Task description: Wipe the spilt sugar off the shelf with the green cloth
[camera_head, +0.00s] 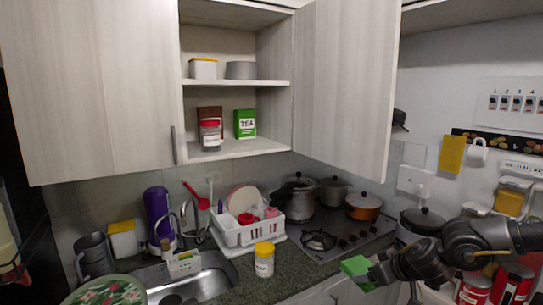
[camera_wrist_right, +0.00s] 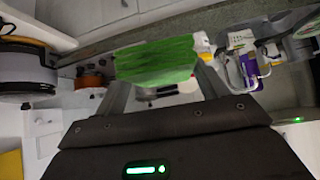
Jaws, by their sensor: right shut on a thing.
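The green cloth (camera_head: 358,268) is in my right gripper (camera_head: 370,272), above the counter's front edge at lower right. In the right wrist view the green cloth (camera_wrist_right: 155,60) spans between the two fingertips, and the fingers are shut on it. The open wall cabinet has a lower shelf (camera_head: 262,148) and a middle shelf (camera_head: 265,83), both well above and left of the gripper. I cannot make out the spilt sugar on either shelf. My left gripper is not in view.
The lower shelf holds a red-lidded jar (camera_head: 210,134), a brown box and a green tea box (camera_head: 245,124). The open right door (camera_head: 345,85) hangs between the shelves and my right arm. Below are a dish rack (camera_head: 245,232), a yellow-lidded jar (camera_head: 264,262) and pots on the stove.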

